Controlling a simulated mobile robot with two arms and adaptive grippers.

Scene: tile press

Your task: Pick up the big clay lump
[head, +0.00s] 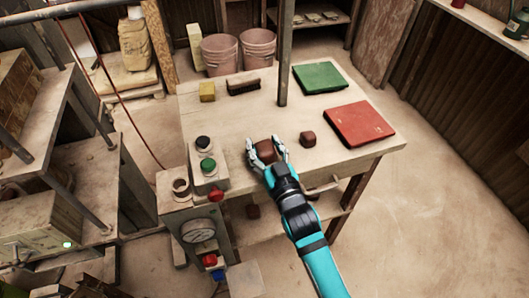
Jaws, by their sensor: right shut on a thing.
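The big clay lump (265,149) is a brown block at the front of the wooden table (231,131). My right gripper (266,150) reaches in from the lower right and is shut on the big lump, with one finger on each side. Whether the lump touches the table cannot be told. A smaller brown clay lump (307,138) sits on the table just to the right, apart from the gripper. My left gripper is not in view.
A red book-like slab (358,124) and a green one (319,77) lie on the table's right side. A metal post (285,55) rises from the table behind the gripper. A brush (243,86) and yellow block (207,91) lie at the back left. A button box (206,167) stands front left.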

